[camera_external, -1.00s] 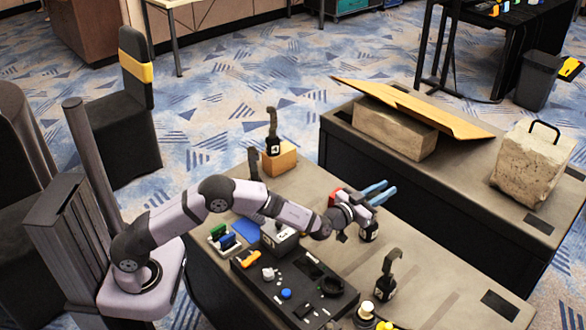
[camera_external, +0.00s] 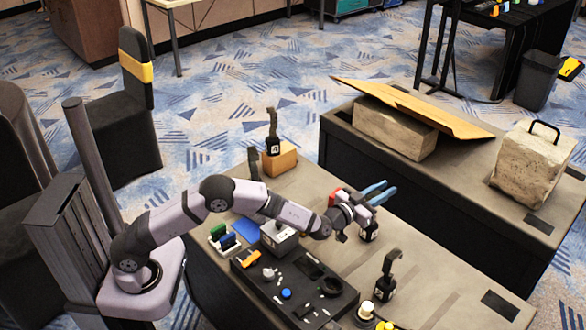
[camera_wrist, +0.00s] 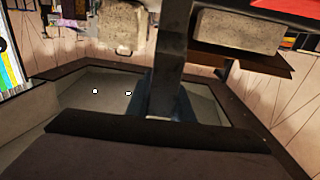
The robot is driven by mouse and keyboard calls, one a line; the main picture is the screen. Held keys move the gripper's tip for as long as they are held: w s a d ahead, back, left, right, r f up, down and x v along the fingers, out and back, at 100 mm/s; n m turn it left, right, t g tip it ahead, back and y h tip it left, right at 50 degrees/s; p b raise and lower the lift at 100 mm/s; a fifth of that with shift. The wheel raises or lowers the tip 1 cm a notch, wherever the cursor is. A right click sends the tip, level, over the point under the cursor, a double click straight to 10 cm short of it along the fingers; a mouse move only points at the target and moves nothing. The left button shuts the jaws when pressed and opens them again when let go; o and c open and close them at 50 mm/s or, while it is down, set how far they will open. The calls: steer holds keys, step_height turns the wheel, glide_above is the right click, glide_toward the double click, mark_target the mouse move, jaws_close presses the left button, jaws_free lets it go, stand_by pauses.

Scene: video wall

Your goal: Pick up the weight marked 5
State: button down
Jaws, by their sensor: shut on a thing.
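Whether the weight's base touches the table is unclear. A second black hooked weight (camera_external: 386,284) stands nearer on the table. A third (camera_external: 272,140) stands on an orange block at the back.
A black tray (camera_external: 262,290) of small parts lies left of the weights. A farther table holds stone blocks (camera_external: 533,160) and a tilted board (camera_external: 410,106).

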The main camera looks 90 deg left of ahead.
steer(key=shift+r, duration=0.3)
